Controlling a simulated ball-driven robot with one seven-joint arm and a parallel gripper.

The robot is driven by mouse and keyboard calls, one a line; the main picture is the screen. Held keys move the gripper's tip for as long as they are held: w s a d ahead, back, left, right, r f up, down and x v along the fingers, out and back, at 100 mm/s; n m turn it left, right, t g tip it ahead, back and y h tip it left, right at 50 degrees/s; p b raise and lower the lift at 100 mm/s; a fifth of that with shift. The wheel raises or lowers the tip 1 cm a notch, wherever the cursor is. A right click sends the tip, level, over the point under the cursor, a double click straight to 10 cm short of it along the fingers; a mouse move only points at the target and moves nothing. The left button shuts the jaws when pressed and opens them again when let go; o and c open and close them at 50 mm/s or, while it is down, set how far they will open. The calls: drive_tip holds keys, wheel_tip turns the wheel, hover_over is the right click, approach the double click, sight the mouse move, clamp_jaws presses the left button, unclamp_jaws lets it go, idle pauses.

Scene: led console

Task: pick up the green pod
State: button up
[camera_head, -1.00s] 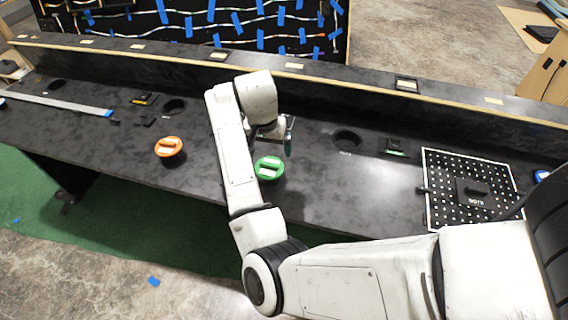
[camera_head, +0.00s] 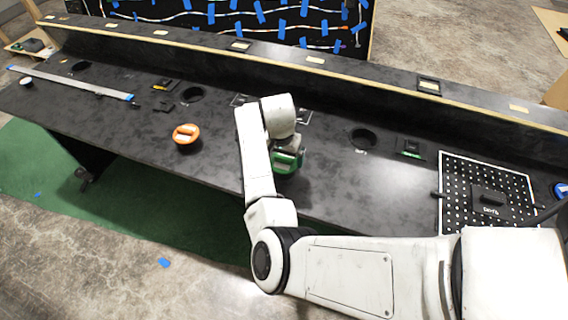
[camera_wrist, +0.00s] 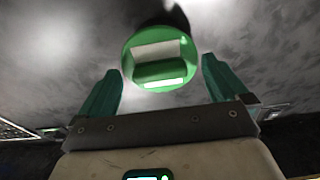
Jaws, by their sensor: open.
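The green pod (camera_head: 286,161) is a round green disc with a raised handle bar and white labels. It sits on the black console top (camera_head: 330,190), partly hidden behind my arm in the head view. In the wrist view the green pod (camera_wrist: 158,58) lies just beyond and between my two dark green fingers. My gripper (camera_wrist: 163,80) is open, with a finger on each side of the pod. I see a gap at the right finger; the left finger looks very close to the pod's rim, and I cannot tell whether it touches.
An orange pod (camera_head: 186,134) stands to the left on the console. Round holes, such as this one (camera_head: 364,139), are in the top. A white-dotted black panel (camera_head: 462,205) lies at the right. A raised ledge (camera_head: 340,75) runs along the back.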

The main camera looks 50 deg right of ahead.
drive_tip(key=shift+d+f, duration=0.15)
drive_tip(key=shift+f, duration=0.55)
drive_tip(key=shift+c, duration=0.4)
drive_tip(key=c, duration=0.6)
drive_tip(key=shift+r, duration=0.1)
